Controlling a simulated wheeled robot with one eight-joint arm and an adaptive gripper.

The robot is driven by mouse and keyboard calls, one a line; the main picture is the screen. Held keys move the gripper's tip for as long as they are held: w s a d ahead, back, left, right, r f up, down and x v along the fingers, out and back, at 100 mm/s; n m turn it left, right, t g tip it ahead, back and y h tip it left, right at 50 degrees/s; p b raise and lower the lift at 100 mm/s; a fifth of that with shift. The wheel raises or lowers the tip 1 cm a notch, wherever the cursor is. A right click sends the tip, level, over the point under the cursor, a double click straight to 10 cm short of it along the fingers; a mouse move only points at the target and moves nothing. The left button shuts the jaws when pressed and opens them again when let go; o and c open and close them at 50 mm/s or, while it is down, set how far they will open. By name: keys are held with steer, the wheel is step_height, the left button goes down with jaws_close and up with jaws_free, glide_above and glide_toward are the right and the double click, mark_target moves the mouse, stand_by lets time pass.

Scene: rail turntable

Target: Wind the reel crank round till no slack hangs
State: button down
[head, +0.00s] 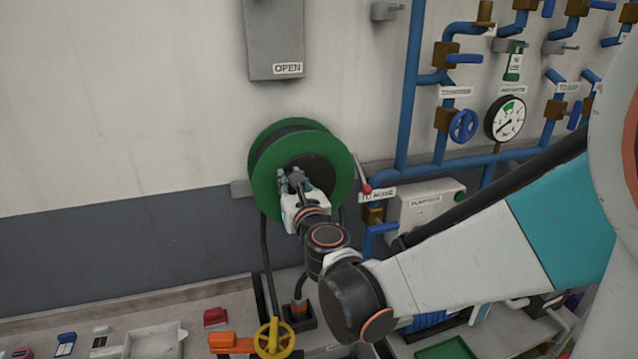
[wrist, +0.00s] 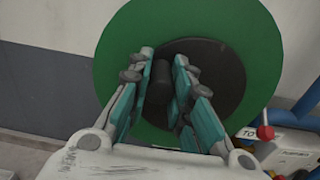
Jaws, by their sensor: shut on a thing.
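The green hose reel (head: 265,175) is on the wall in the head view, and its green face with a dark hub (wrist: 215,75) fills the wrist view. My gripper (head: 292,180) is in front of the reel's face. In the wrist view its teal fingers (wrist: 164,65) stand on both sides of a dark cylindrical crank handle (wrist: 158,88) and are shut on it. The crank's arm is mostly hidden by my gripper. A black hose (head: 266,255) hangs from the reel's left side towards the bench. Another dark length shows at the reel's lower right, partly hidden by my arm.
A red-knobbed lever (head: 366,188) sits close to the reel's right. Blue pipes (head: 408,100) and a gauge (head: 505,119) are further right. A yellow handwheel (head: 274,338) is on the bench below. A grey OPEN box (head: 273,40) hangs above. The wall at left is clear.

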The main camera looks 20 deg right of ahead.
steer(key=shift+f, duration=0.15)
steer(key=shift+a+f+b, duration=0.35)
steer(key=shift+f+b, duration=0.3)
steer(key=shift+f+b, duration=0.6)
steer(key=shift+f, duration=0.05)
steer(key=shift+f+b, duration=0.7)
steer(key=shift+f, duration=0.1)
